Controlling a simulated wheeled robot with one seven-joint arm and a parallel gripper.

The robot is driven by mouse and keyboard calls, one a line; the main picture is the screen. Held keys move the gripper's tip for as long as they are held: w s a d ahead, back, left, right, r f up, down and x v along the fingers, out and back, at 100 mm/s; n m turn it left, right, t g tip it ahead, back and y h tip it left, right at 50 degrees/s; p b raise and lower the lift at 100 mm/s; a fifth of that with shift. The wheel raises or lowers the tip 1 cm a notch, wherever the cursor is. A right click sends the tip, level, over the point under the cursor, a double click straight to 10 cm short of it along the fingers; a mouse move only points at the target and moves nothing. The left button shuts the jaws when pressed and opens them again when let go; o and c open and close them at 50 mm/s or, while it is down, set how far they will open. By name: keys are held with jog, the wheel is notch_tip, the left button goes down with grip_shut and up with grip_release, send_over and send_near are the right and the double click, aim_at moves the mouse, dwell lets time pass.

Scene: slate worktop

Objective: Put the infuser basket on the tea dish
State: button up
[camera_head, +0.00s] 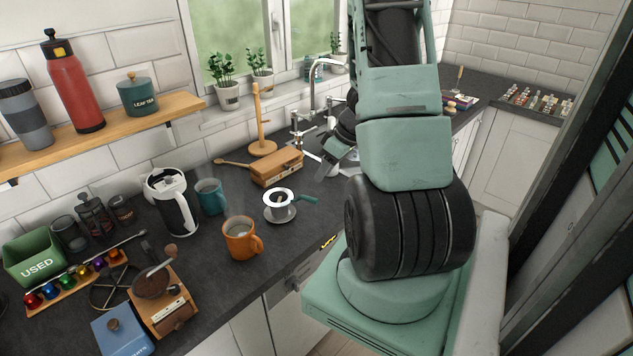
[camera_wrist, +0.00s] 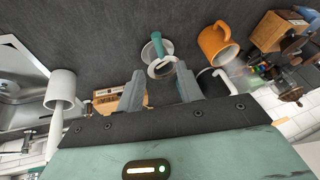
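My gripper (camera_wrist: 160,86) is open and empty, above and apart from the basket. In the head view my gripper (camera_head: 326,171) is near the sink.
An orange mug (camera_head: 240,238), a teal mug (camera_head: 210,196) and a white kettle (camera_head: 172,204) stand to the left. A wooden box (camera_head: 277,167) and mug tree (camera_head: 262,146) are behind. The worktop's front edge is close.

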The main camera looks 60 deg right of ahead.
jog(key=w+a+r+n+t+h, duration=0.1)
jog(key=w+a+r, duration=0.2)
jog(key=w, duration=0.3)
jog(key=w+a+r+n+h, duration=0.1)
jog(key=w+a+r, duration=0.2)
jog(key=w+r, duration=0.15)
jog(key=w+a+r+n+h, duration=0.1)
jog(key=w+a+r, duration=0.15)
jog(key=a, duration=0.55)
jog(key=w+a+r, duration=0.1)
jog(key=w+a, duration=0.2)
jog(key=a, duration=0.4)
jog(key=s+a+r+n+g, duration=0.1)
jog(key=s+a, duration=0.3)
jog(key=a, duration=0.4)
jog(key=s+a+r+n+g, duration=0.1)
jog(key=s+a, duration=0.4)
jog(key=a, duration=0.3)
jog(key=s+a+n+g, duration=0.1)
jog(key=s+a, duration=0.4)
jog(key=s, duration=0.2)
jog(key=s+a+n+g+y, duration=0.1)
jog(key=s+a+g, duration=0.1)
jog(key=s+a, duration=0.3)
jog(key=s, duration=0.3)
jog(key=shift+s+r+n+g, duration=0.2)
jog(key=shift+s+n+g, duration=0.1)
notch_tip(320, 180, down, 11)
jog(key=b, duration=1.1)
jog(key=shift+f, duration=0.15)
